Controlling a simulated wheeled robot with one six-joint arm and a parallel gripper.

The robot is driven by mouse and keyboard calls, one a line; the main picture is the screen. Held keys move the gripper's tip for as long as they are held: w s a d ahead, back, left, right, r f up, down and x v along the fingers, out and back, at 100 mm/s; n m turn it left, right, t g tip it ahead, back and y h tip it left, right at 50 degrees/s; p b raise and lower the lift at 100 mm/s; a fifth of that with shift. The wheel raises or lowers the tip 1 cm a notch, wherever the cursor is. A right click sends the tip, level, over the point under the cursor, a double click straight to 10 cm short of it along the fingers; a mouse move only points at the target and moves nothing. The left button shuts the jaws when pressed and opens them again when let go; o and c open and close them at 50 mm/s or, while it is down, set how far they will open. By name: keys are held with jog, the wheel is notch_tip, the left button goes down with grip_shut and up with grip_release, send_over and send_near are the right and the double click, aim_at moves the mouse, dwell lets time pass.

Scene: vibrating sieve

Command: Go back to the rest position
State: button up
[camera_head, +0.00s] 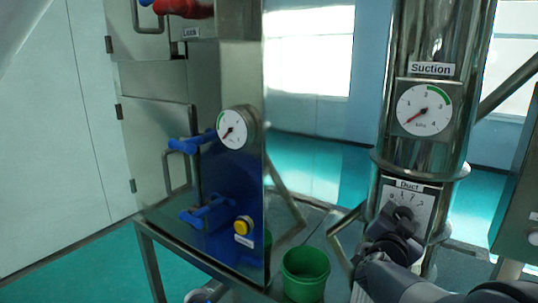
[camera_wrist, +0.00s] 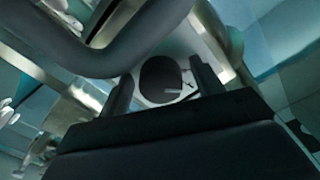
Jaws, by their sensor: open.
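My gripper (camera_head: 388,246) is at the lower right of the head view, just below and in front of the Duct dial (camera_head: 425,205) on the steel column. The dial has a dark knob (camera_head: 402,213). In the wrist view my gripper (camera_wrist: 163,82) is open, with one dark finger on each side of a round dark knob (camera_wrist: 160,76) on a pale plate. I cannot tell whether the fingers touch the knob. Part of the dial's lower side is hidden behind my gripper.
A Suction gauge (camera_head: 424,108) sits above the dial. A steel cabinet (camera_head: 235,75) with blue handles (camera_head: 207,211), a gauge (camera_head: 232,129) and a yellow button (camera_head: 243,225) stands left. A green bucket (camera_head: 305,274) is between. A curved dark bar (camera_wrist: 95,58) crosses the wrist view close up.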

jog(key=m+b, duration=0.1)
jog(key=m, duration=0.3)
jog(key=shift+b, duration=0.4)
jog(key=v, duration=0.6)
jog(key=shift+s+a, duration=0.1)
